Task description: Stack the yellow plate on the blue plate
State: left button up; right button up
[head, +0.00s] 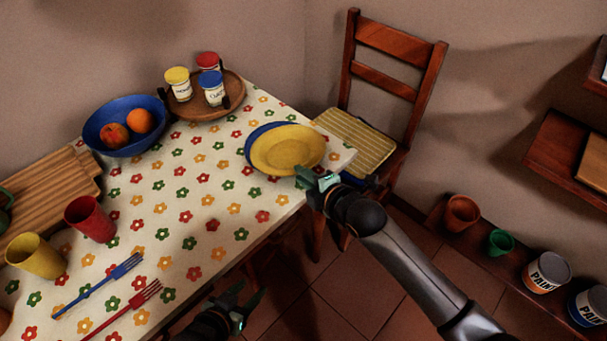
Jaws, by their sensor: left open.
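The yellow plate (288,150) lies over the blue plate (252,139) near the table's right corner. It sits off to the right, and the blue rim shows along the left and upper left. The rest of the blue plate is hidden, and I cannot tell how flat the yellow plate rests. My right gripper (316,178) is at the yellow plate's lower right rim; whether its fingers touch or grip the rim is unclear. My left gripper (246,303) is open and empty, off the table's front edge at the bottom of the view.
A blue bowl with fruit (97,133) and a round wooden tray (233,84) with small tubs stand at the back. Cups and forks lie left. A chair (396,75) stands close behind the plates. The table middle (190,190) is clear.

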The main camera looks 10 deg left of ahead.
jog(key=shift+o, duration=1)
jog(key=shift+r, duration=0.15)
jog(key=p+v, duration=0.2)
jog(key=v, duration=1)
jog(key=s+d+f+m+h, duration=0.2)
jog(key=s+d+f+m, duration=0.5)
jog(key=f+m, duration=0.2)
jog(key=s+d+f+m+h, duration=0.3)
jog(key=s+d+f+m, duration=0.4)
jog(key=m, duration=0.6)
notch_tip(320, 180, down, 3)
jog(key=shift+r+g, duration=0.15)
jog(key=shift+g, duration=0.25)
jog(key=shift+s+d, duration=0.1)
jog(key=shift+s, duration=0.2)
